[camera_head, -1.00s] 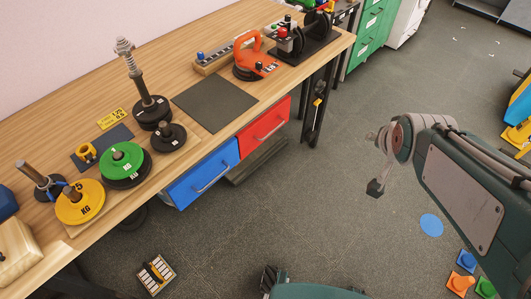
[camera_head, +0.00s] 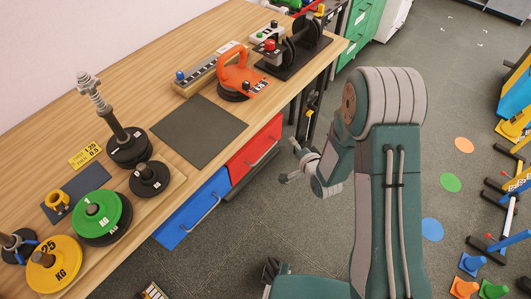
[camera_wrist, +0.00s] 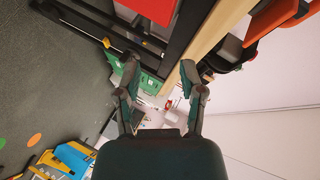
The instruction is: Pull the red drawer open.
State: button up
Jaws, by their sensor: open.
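The red drawer (camera_head: 254,146) is under the wooden table's front edge, right of the blue drawer (camera_head: 194,210). It looks shut, with a pale bar handle (camera_head: 263,152) across its front. My gripper (camera_head: 290,161) is in front of the red drawer and to its right, apart from the handle. In the wrist view my gripper (camera_wrist: 157,82) is open and empty, its two fingers spread. A red surface, probably the drawer front (camera_wrist: 152,8), shows at the top of the wrist view.
The wooden table (camera_head: 160,95) carries weight plates, a dark mat (camera_head: 199,131) and an orange-handled tool (camera_head: 232,75). A black table leg (camera_head: 308,112) stands right of the red drawer. Green drawers (camera_head: 360,30) are behind. Cones and a rack are at right. Floor between is clear.

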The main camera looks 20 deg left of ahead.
aim_at(265, 153)
jog(key=s+a+f+m+y, duration=0.2)
jog(key=s+a+f+y, duration=0.1)
jog(key=s+f, duration=0.4)
jog(key=x, duration=0.8)
jog(key=f+x, duration=0.1)
jog(key=x, duration=0.2)
jog(key=shift+w+a, duration=0.1)
jog(key=shift+w, duration=0.25)
grip_shut()
